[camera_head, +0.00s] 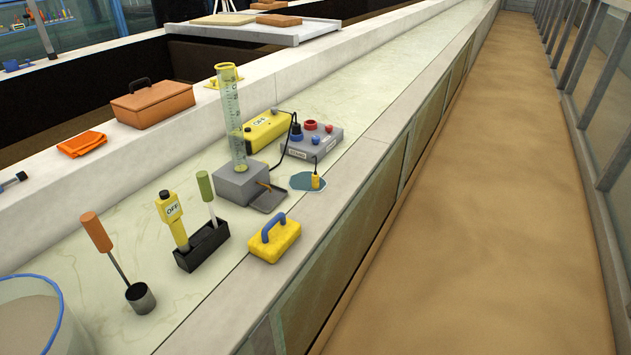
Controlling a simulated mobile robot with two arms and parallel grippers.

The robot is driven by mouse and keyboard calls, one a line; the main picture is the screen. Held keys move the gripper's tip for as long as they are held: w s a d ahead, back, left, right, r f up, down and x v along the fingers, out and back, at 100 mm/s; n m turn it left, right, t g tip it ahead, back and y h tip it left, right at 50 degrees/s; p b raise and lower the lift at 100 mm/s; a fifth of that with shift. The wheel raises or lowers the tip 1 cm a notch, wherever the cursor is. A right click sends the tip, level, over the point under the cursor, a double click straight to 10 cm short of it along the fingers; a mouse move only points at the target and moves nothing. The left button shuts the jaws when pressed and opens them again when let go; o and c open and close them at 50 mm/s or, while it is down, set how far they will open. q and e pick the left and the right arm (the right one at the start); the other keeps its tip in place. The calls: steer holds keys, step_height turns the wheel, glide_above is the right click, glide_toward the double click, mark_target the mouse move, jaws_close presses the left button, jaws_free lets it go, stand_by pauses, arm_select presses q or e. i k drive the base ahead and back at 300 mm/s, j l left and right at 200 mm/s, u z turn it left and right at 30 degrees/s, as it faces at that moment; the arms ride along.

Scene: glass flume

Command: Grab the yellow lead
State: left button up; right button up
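A small yellow lead end (316,182) stands on or over a blue, puddle-shaped patch (302,184) on the pale bench top. A thin dark wire rises from it toward a grey box (322,146) with red and blue knobs or sockets. Another dark cable runs from a dark-and-blue plug (296,132) on that box down to the left. Neither of my grippers is in view.
Close by are a yellow case marked OFF (265,131), a tall measuring cylinder on a grey block (240,183), a small dark tray (269,200) and a yellow sponge with blue handle (272,242). A black holder (203,248) with upright tools stands nearer.

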mark_target(314, 176)
steer(key=i+l+z, duration=0.1)
steer(key=i+l, duration=0.35)
steer(key=i+l+z, duration=0.1)
steer(key=i+l, duration=0.25)
steer(key=i, duration=0.3)
